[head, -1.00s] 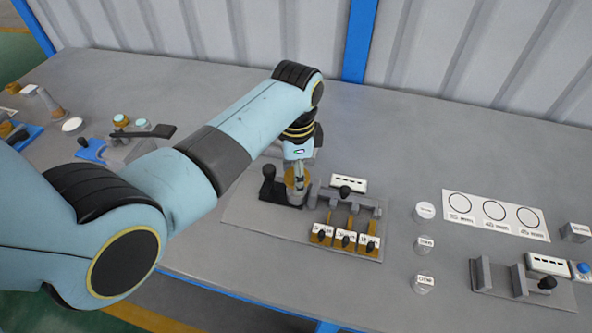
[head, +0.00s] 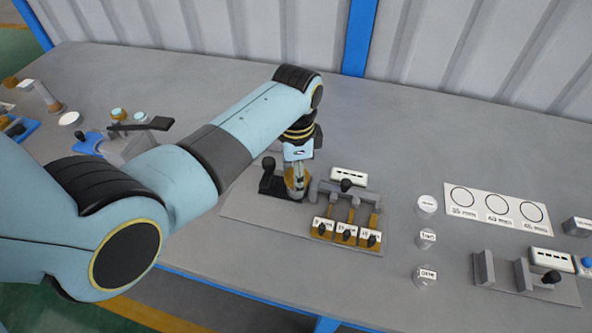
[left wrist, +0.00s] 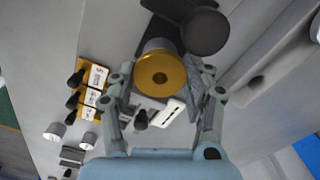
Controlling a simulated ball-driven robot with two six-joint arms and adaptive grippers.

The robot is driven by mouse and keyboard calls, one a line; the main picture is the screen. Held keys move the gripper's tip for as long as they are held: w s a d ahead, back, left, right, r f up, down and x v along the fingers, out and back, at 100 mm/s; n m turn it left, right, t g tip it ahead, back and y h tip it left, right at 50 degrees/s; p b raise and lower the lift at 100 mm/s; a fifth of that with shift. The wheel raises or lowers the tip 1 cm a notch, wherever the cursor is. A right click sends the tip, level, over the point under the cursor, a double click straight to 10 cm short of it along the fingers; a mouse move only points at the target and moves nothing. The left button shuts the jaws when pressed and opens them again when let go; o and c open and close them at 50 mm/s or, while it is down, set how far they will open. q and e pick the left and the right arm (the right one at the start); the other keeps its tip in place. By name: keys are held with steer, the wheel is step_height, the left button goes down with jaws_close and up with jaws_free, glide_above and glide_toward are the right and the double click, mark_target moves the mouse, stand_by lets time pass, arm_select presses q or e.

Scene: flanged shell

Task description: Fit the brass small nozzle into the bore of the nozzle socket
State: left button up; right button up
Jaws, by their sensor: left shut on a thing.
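My left gripper (head: 297,190) points down over the grey fixture. In the left wrist view its two fingers (left wrist: 160,78) stand on either side of a brass disc with a small centre hole, which I take as the brass small nozzle (left wrist: 160,76). The gripper is shut on it. In the head view the nozzle (head: 291,184) is partly hidden by the fingers. A grey round body, apparently the nozzle socket (left wrist: 156,44), shows behind the disc. The bore is hidden, and I cannot tell how deep the nozzle sits. My right gripper is not in view.
A black knobbed clamp (head: 267,180) stands close left of the gripper. A rack with labelled brass slides (head: 346,233) and black knobs is close on the right. Labelled grey cylinders (head: 426,239) and a second fixture (head: 520,275) stand further right. The back of the bench is clear.

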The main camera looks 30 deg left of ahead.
arm_select(q)
steer(key=shift+f, duration=0.35)
steer(key=o, duration=1.5)
steer(key=shift+c, duration=0.2)
step_height(320, 180, up, 12)
